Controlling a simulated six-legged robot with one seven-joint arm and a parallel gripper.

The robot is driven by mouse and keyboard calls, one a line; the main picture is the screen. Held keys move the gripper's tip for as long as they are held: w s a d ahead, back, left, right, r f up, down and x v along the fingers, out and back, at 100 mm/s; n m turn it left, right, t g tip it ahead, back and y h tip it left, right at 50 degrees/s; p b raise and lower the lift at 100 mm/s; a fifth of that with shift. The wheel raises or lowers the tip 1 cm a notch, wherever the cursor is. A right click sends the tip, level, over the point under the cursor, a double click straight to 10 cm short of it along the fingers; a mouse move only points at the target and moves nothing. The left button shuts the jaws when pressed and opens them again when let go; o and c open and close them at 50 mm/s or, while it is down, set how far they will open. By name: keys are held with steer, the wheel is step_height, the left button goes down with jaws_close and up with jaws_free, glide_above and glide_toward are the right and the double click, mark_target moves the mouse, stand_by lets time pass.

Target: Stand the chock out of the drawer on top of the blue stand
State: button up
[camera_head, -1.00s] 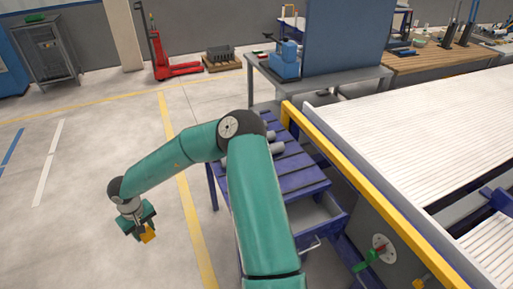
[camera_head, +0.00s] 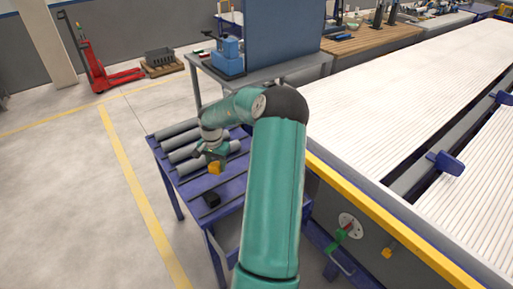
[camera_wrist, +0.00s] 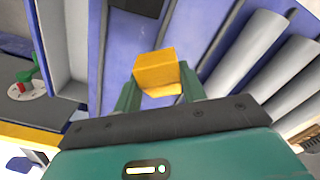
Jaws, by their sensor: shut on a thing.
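My gripper (camera_head: 212,163) is shut on an orange-yellow chock (camera_head: 216,168) and holds it over the top of the blue stand (camera_head: 232,188). In the wrist view the chock (camera_wrist: 157,72) sits between the two green fingers, with the blue slats behind it. I cannot tell how large the gap below it is. The drawer (camera_head: 229,229) under the stand's top is partly hidden by my arm. Its grey inside also shows at the left of the wrist view (camera_wrist: 68,40).
Several grey pipes (camera_head: 180,142) lie side by side on the stand's far part. A small black block (camera_head: 211,198) rests on the near part, with bare slats around it. A yellow rail (camera_head: 375,212) and a ribbed conveyor (camera_head: 410,115) run along the right.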

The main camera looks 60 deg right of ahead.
steer(key=s+d+r+m, duration=0.4)
steer(key=s+d+m, duration=0.1)
steer(key=s+d, duration=0.7)
steer(key=shift+a+f, duration=0.15)
steer(key=shift+f, duration=2.55)
steer(key=shift+a+f, duration=0.1)
steer(key=shift+f, duration=2.55)
steer(key=o, duration=1.1)
step_height(320, 180, up, 14)
